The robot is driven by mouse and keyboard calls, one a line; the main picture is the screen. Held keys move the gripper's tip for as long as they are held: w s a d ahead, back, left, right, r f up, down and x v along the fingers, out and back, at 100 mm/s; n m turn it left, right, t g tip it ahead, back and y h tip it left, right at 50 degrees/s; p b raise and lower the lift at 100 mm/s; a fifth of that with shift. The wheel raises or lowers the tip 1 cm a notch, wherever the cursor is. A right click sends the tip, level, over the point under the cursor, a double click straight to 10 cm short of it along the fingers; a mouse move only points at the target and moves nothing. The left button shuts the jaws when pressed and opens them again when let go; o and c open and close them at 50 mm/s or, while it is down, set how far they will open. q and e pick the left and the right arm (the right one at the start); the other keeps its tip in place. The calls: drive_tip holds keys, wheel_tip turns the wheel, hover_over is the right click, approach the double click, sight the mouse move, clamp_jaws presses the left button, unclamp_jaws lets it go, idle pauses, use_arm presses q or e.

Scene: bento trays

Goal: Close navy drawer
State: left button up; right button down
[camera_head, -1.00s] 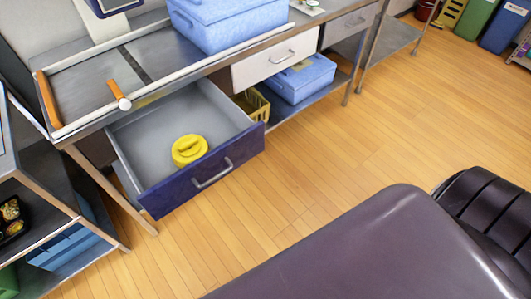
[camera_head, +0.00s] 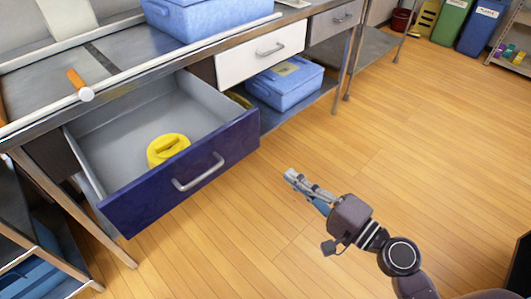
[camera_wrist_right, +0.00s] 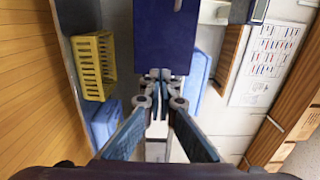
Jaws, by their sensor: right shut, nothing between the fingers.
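The navy drawer (camera_head: 150,200) is pulled out from under the steel counter in the head view, with its grey inside showing. A metal bar handle (camera_head: 198,173) is on its front. A yellow round lidded item (camera_head: 167,149) lies inside it. My right gripper (camera_head: 290,176) is shut and empty, to the right of the drawer front and apart from the handle. In the right wrist view, my gripper's fingers (camera_wrist_right: 160,78) are together, just below a navy panel (camera_wrist_right: 165,35) that looks like the drawer front. My left gripper is not in view.
A white drawer (camera_head: 260,55) is shut to the right of the navy one. A blue box (camera_head: 285,85) sits on the shelf below it. A yellow basket (camera_wrist_right: 92,65) shows in the right wrist view. The wooden floor around my right arm is clear.

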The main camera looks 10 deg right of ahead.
sight(245, 141)
drive_tip(key=p+x, duration=0.3)
drive_tip(key=x, duration=0.9)
drive_tip(key=shift+w+a+r, duration=0.1)
drive_tip(key=shift+w+a, duration=0.1)
drive_tip(key=shift+w, duration=0.1)
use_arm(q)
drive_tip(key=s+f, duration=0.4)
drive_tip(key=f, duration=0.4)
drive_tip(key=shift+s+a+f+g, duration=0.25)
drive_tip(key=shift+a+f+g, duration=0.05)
use_arm(e)
drive_tip(key=shift+w+a, duration=0.4)
drive_tip(key=shift+w, duration=0.1)
